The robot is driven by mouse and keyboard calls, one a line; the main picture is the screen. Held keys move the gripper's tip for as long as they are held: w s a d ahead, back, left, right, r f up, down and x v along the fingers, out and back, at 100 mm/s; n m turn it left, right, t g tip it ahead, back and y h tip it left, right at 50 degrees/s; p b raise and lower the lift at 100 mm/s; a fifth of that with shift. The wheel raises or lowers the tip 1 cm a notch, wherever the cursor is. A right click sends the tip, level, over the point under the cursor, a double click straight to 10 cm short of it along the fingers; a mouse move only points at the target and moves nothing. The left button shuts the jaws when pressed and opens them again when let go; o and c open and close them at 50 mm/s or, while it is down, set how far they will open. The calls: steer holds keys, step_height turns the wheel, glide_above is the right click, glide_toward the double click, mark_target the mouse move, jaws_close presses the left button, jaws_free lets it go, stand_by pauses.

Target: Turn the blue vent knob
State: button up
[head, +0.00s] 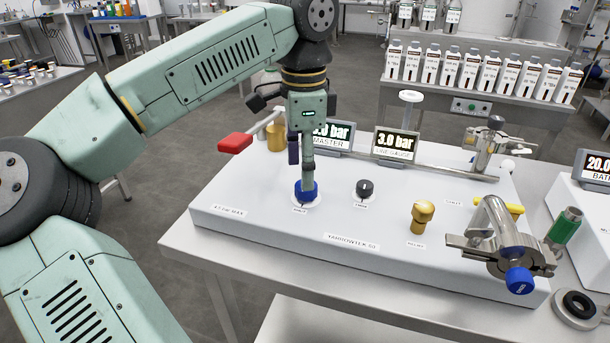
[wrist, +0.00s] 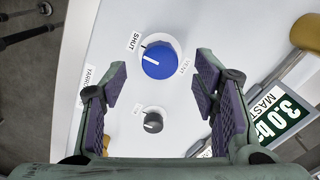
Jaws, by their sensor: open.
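The blue vent knob (head: 307,190) stands on the white panel (head: 250,222), directly below my gripper (head: 307,176) in the head view. In the wrist view the round blue knob (wrist: 158,62) sits in a white ring, with a SHUT label (wrist: 133,41) to its left and a VENT label (wrist: 184,66) to its right. Its white mark points left, towards SHUT. My gripper (wrist: 162,72) is open, with one purple-padded finger on each side of the knob in this view. I see no contact; the height gap is hard to tell.
A dark grey knob (head: 365,188) is close beside the blue one. A brass knob (head: 422,215), a metal valve with another blue knob (head: 519,281), a red handle (head: 235,143) and two pressure displays (head: 396,145) also stand on or near the panel.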

mark_target(310, 195)
steer(key=shift+f, duration=1.85)
steer(key=shift+c, duration=0.5)
steer(key=c, duration=1)
